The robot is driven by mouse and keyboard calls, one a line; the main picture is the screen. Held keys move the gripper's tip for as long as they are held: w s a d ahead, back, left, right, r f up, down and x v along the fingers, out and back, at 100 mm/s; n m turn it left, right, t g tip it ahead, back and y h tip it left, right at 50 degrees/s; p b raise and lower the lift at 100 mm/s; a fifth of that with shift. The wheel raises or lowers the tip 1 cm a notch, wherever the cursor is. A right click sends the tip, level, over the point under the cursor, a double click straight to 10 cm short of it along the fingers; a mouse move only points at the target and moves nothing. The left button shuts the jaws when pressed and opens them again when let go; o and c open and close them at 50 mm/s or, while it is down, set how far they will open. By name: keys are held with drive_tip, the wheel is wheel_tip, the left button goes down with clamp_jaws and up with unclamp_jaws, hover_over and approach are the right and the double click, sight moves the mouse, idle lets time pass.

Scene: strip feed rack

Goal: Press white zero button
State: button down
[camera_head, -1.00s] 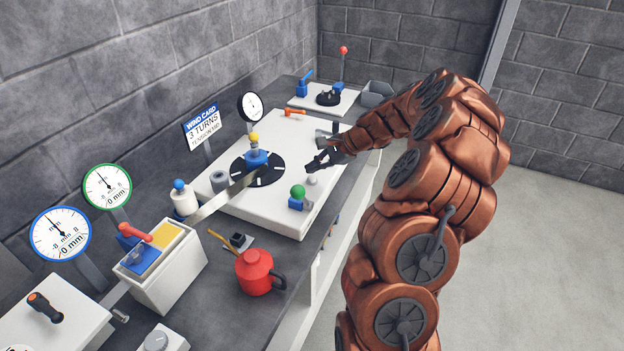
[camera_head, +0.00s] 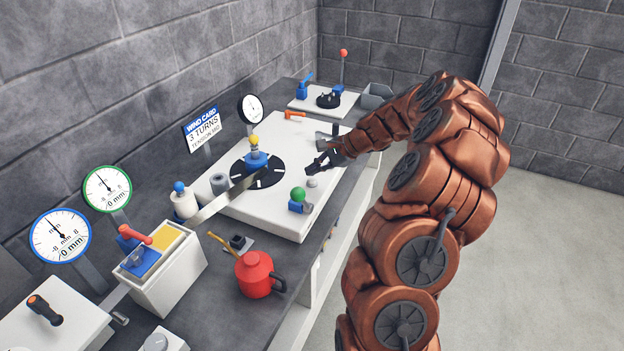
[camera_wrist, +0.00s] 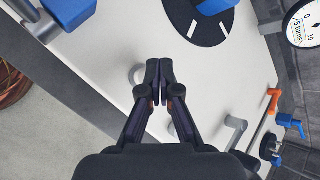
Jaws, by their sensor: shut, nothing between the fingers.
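The white zero button (camera_head: 312,182) is a small pale round knob on the white plate (camera_head: 290,222), near its right edge and behind the green-knobbed lever (camera_head: 298,195). In the wrist view the button (camera_wrist: 137,76) shows as a pale cylinder just left of the fingertips, partly hidden by them. My gripper (camera_head: 317,166) is just above and beyond the button in the head view. In the wrist view my gripper (camera_wrist: 159,72) has its two dark fingers together with nothing between them. I cannot tell whether the fingers touch the button.
A black dial (camera_head: 243,172) with a blue and yellow post (camera_head: 256,160) stands left of the gripper. An orange handle (camera_head: 295,114) lies farther back on the plate. A red can (camera_head: 258,277) stands nearer on the dark bench. Open plate lies between dial and button.

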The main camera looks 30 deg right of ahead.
sight(314, 180)
drive_tip(key=shift+f, duration=0.15)
drive_tip(key=shift+f, duration=0.3)
drive_tip(key=shift+f+b, duration=0.4)
drive_tip(key=shift+f, duration=0.1)
idle(1.1)
drive_tip(key=shift+r, duration=0.15)
idle(0.3)
drive_tip(key=shift+r+p, duration=0.55)
drive_tip(key=shift+r, duration=0.25)
drive_tip(key=shift+r+p, duration=1.3)
drive_tip(key=shift+r, duration=1.2)
